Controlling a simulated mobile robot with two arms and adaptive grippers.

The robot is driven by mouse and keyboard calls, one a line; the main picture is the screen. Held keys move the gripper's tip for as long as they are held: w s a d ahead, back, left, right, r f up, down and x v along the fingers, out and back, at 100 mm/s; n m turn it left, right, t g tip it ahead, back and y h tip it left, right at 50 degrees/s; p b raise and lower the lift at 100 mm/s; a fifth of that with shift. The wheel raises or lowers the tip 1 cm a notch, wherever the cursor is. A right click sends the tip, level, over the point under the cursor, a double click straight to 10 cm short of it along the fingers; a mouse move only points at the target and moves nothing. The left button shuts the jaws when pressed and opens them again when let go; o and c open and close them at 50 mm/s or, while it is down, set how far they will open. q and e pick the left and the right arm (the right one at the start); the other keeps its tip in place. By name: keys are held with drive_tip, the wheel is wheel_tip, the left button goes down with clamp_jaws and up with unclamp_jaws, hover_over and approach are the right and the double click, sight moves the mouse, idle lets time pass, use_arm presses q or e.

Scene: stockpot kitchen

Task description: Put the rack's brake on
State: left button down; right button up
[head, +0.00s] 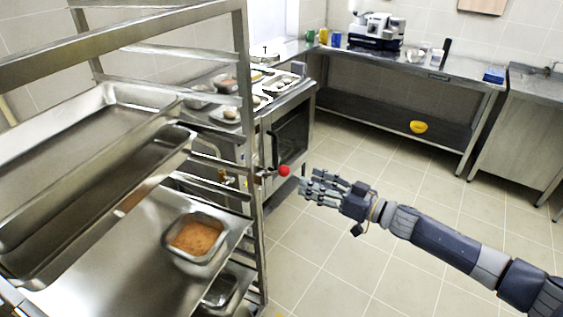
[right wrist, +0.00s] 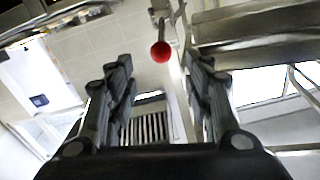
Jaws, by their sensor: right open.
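The rack (head: 247,120) is a tall steel frame with trays at the left of the head view. A lever with a red ball knob (head: 284,171) sticks out from the rack's near right post. My right gripper (head: 304,188) is open just right of the knob, apart from it, with its fingers pointing left toward it. In the right wrist view the red knob (right wrist: 161,51) shows beyond the fingertips, between the two open fingers, on a thin rod. My left gripper is not in view.
The rack holds deep steel trays (head: 60,150) and a small pan of orange food (head: 197,237). An oven (head: 290,135) stands behind the rack. A steel counter (head: 460,68) with a lower shelf and yellow bowl (head: 418,127) runs along the back. The tiled floor at right is clear.

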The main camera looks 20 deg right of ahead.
sight(289, 172)
drive_tip(key=x, duration=0.1)
drive_tip(key=p+x, duration=0.1)
drive_tip(key=x, duration=0.2)
drive_tip(key=shift+a+r, duration=0.35)
drive_tip(key=shift+r, duration=0.05)
drive_tip(key=x, duration=0.2)
drive_tip(key=p+x, duration=0.1)
drive_tip(key=shift+w+d+f, duration=0.1)
drive_tip(key=shift+w+f, duration=0.15)
drive_tip(key=shift+x, duration=0.95)
drive_tip(key=shift+f, duration=0.15)
drive_tip(key=shift+c, duration=1)
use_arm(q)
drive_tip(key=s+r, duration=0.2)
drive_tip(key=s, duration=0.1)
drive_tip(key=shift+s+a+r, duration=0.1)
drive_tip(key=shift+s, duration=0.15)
use_arm(e)
clamp_jaws()
